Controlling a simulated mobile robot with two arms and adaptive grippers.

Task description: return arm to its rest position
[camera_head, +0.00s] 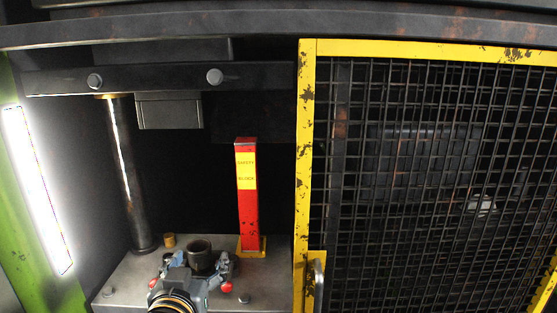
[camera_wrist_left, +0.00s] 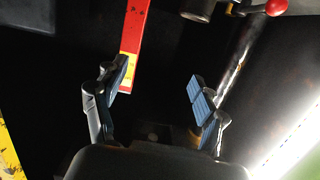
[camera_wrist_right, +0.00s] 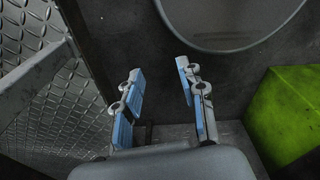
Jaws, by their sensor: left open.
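My left gripper (camera_head: 193,268) is low in the head view, above the grey press bed (camera_head: 120,280). In the left wrist view (camera_wrist_left: 160,80) its blue-padded fingers stand wide apart with nothing between them. The red and yellow safety block (camera_head: 246,205) stands upright on the bed, right of the gripper and apart from it. It also shows in the left wrist view (camera_wrist_left: 134,35), beyond the left finger. My right gripper (camera_wrist_right: 158,85) shows only in its own wrist view, with its fingers apart and nothing between them.
A yellow-framed mesh guard (camera_head: 306,150) fills the right of the head view. A dark column (camera_head: 124,180) rises left of the gripper, beside a bright light strip (camera_head: 38,190). A dark cylinder (camera_head: 200,253) stands behind the gripper. Green blocky housing (camera_wrist_right: 290,115) is right of the right gripper.

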